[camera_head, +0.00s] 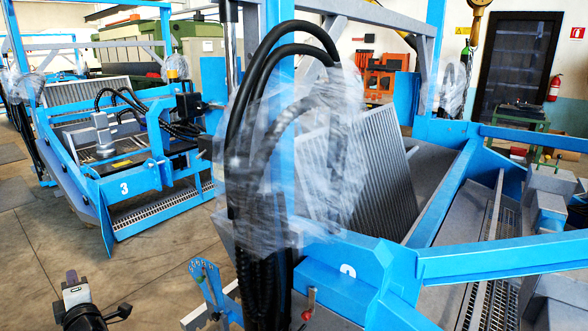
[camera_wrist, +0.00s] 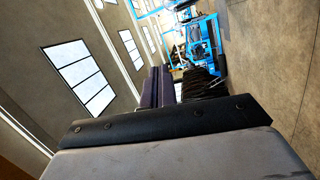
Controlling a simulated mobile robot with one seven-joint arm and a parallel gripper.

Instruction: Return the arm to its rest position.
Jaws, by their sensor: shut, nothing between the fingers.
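My gripper (camera_wrist: 159,72) shows in the wrist view, past the broad grey and black part that fills the lower half. Its two dark purplish fingers are together, with nothing held between them. In the head view, a small white and black part of my arm (camera_head: 78,303) shows at the bottom left, low over the floor.
A blue sieve frame (camera_head: 345,292) with wrapped black hoses (camera_head: 262,105) fills the middle and right. Another blue frame marked 3 (camera_head: 125,188) stands at the left. Bare floor (camera_head: 165,275) lies between them. The wrist view shows windows (camera_wrist: 80,78).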

